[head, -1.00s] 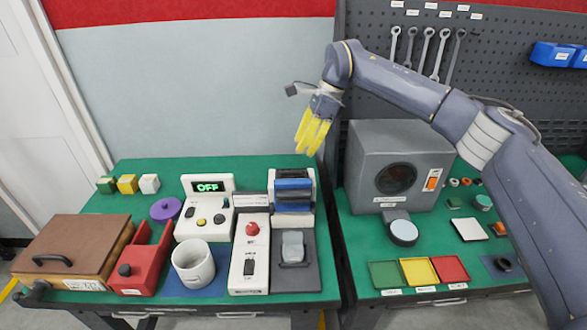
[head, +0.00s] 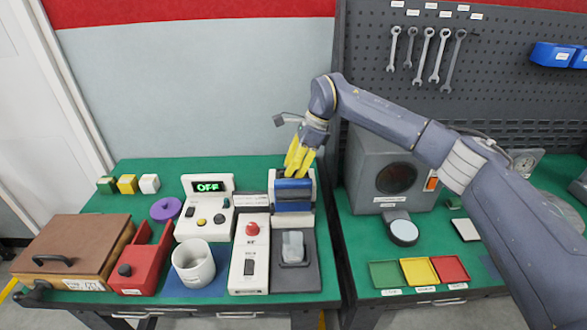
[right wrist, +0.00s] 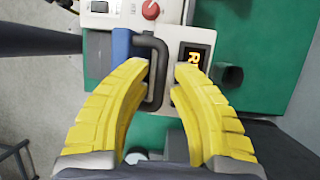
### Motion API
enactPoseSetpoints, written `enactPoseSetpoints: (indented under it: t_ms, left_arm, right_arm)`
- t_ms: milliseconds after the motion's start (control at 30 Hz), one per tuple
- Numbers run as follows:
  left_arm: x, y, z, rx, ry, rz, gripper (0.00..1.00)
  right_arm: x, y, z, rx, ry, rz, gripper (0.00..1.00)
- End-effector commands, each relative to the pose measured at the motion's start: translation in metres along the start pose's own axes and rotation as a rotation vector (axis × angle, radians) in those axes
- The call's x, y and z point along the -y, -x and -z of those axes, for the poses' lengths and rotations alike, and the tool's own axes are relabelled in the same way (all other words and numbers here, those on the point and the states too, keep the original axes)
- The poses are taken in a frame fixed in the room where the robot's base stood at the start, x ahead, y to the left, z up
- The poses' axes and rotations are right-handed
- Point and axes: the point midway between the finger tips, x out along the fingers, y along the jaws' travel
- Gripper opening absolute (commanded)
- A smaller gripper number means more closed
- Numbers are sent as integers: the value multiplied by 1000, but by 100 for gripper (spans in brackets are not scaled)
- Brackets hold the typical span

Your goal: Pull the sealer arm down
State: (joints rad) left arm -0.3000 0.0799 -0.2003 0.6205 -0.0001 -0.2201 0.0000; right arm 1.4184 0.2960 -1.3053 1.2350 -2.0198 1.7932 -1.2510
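The sealer (head: 308,199) is a white unit at the back right of the left table. Its blue arm (head: 293,184) has a dark handle, which shows in the right wrist view as a black bar (right wrist: 162,50) beside the blue part (right wrist: 121,45). My right gripper (head: 297,173) is open just above the sealer, with yellow fingers pointing down. In the right wrist view its fingertips (right wrist: 163,69) lie on either side of the black handle, with a gap between them. Contact with the handle cannot be told. My left gripper is not in view.
A white box with an OFF display (head: 208,187) stands left of the sealer. A white panel with a red button (head: 251,229) and a dark plate (head: 310,275) lie in front. A grey chamber (head: 370,150) stands close on the right.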

Motion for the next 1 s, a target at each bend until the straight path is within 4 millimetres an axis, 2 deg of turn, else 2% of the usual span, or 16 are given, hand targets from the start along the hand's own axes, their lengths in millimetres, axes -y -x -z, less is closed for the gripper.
enactPoseSetpoints:
  t_ms: [67,267,833,1000]
  left_arm:
    - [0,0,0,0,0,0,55]
    - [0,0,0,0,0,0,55]
    - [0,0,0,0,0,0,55]
    - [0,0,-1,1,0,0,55]
  right_arm:
    - [0,0,0,0,0,0,23]
    - [0,0,0,0,0,0,0]
    - [0,-1,0,-2,1,-1,0]
    - [-4,-5,-9,-4,26,13,0]
